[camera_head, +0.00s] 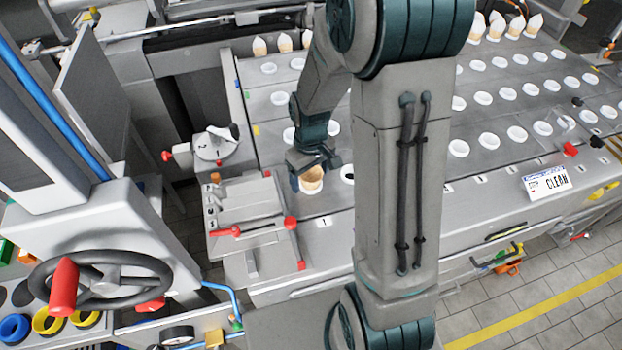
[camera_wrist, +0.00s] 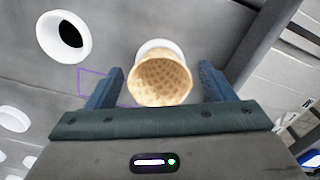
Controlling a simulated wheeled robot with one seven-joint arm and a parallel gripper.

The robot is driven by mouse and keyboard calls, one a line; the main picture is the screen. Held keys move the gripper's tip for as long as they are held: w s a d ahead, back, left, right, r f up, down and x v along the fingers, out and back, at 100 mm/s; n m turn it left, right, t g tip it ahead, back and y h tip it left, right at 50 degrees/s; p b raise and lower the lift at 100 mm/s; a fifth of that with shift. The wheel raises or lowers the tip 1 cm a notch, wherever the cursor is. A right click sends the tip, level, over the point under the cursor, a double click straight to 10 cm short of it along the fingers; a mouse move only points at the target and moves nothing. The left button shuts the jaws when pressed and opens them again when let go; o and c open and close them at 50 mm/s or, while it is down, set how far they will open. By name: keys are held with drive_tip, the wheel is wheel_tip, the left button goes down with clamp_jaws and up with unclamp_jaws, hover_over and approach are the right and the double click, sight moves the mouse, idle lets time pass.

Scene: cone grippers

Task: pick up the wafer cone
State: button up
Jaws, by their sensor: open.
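The wafer cone (camera_wrist: 160,82) is tan with a waffle pattern. In the wrist view it stands with its open mouth toward the camera, in a white ring holder (camera_wrist: 160,45). My gripper (camera_wrist: 158,85) is open, with one finger on each side of the cone and a visible gap at each side. In the head view the cone (camera_head: 312,181) shows at the front left of the metal table (camera_head: 335,230), with my gripper (camera_head: 309,172) right at it. My gripper and arm hide part of the cone there.
An empty white ring (camera_wrist: 63,36) with a dark hole is beside the cone. Rows of white rings (camera_head: 516,133) cover the table. White-topped cones (camera_head: 260,47) stand at the back. A panel with red-knobbed levers (camera_head: 245,215) is close on the left. A "CLEAN" sign (camera_head: 547,182) is at right.

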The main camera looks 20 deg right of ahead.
drive_tip(key=shift+f, duration=0.65)
drive_tip(key=shift+c, duration=0.4)
drive_tip(key=c, duration=0.6)
drive_tip(key=shift+c, duration=0.2)
drive_tip(key=shift+r, duration=0.15)
